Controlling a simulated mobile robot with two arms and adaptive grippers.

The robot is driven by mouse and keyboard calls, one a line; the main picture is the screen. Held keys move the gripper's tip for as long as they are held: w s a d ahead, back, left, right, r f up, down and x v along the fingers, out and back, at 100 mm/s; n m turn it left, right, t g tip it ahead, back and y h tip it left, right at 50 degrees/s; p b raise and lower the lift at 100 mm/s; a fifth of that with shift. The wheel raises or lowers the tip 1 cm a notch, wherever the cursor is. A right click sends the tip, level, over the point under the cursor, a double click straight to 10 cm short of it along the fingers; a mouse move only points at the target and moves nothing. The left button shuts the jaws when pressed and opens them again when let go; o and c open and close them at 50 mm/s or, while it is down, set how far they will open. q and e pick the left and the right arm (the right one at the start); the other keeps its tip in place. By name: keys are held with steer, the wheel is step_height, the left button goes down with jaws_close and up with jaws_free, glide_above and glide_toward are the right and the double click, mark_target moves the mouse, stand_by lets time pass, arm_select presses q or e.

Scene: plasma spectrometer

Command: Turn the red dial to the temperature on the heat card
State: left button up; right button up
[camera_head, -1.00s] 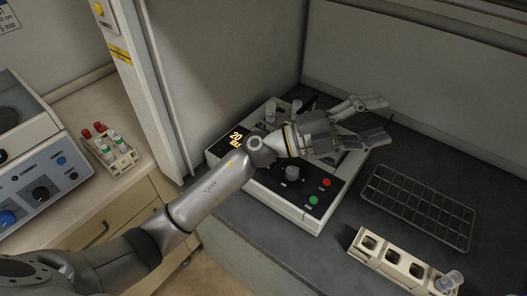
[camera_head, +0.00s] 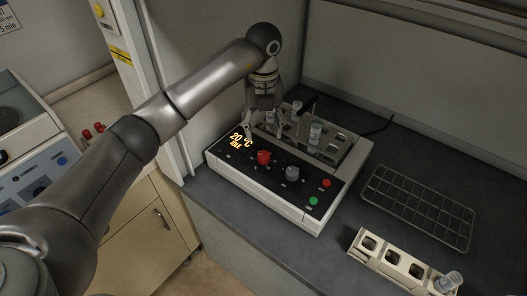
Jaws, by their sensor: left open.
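The red dial (camera_head: 263,157) sits on the black front panel of a white heating device (camera_head: 290,213), right of a lit orange display (camera_head: 241,142) reading 20 °C. A grey dial (camera_head: 292,173) is to its right. My left gripper (camera_head: 264,133) points down, open and empty, just behind the red dial and over the device's back left part. Its fingers appear apart from the dial; their exact height is hard to tell. I cannot make out a heat card; only a partly cut-off sign (camera_head: 8,17) shows at the top left. My right gripper is not in view.
Tubes (camera_head: 315,132) stand in the device's well behind the panel. Red and green buttons (camera_head: 326,183) are at its right. A wire rack (camera_head: 418,208) and a beige tube holder (camera_head: 398,262) lie to the right. A blue-grey machine (camera_head: 45,180) stands at left.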

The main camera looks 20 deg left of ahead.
mark_target(264, 155)
arm_select(q)
step_height(264, 155, down, 9)
steer(key=p, duration=0.2)
steer(key=shift+d+r+p, duration=0.1)
steer(key=shift+r+p, duration=0.05)
steer(key=shift+p, duration=0.2)
steer(key=shift+f, duration=0.65)
